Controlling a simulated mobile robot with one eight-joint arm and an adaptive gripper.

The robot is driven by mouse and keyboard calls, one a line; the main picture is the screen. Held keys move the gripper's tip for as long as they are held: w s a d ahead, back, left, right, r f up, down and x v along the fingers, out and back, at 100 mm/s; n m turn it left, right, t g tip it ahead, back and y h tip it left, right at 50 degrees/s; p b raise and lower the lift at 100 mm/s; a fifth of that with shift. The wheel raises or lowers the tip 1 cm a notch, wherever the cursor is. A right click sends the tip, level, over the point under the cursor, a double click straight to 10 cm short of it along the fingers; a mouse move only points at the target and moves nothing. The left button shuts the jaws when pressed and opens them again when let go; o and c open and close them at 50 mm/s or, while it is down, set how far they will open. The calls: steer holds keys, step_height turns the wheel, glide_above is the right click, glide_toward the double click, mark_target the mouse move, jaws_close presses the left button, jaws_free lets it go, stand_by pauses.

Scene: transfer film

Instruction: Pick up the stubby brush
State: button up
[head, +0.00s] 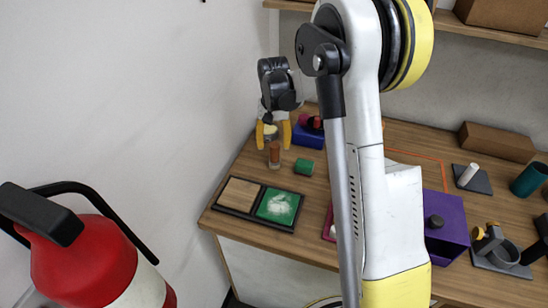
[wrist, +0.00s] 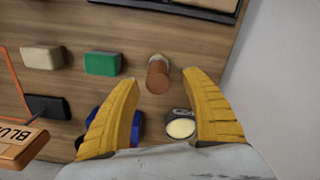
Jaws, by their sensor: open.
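A short brown cylinder with a paler end, which looks like the stubby brush (head: 274,153), stands on the wooden table near the wall. In the wrist view the brush (wrist: 158,76) shows between and just beyond my yellow fingertips. My gripper (head: 273,136) points down above the table's left part, with its fingers spread apart and nothing between them. In the wrist view my gripper (wrist: 161,82) is also open. I cannot tell the exact height of the fingertips above the brush.
A green block (head: 304,167) lies right of the brush. A dark round pot with cream contents (wrist: 180,127) and a blue holder (head: 308,137) are close by. A framed tray (head: 236,212) lies at the front. A white wall (head: 150,110) bounds the left.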

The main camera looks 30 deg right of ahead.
mark_target(274, 152)
step_height(274, 152, down, 4)
steer(key=shift+d+f+b, duration=0.15)
steer(key=shift+f+b, duration=0.1)
steer(key=shift+b, duration=0.4)
steer(key=shift+r, duration=0.1)
jaws_close()
steer(key=shift+r, duration=0.1)
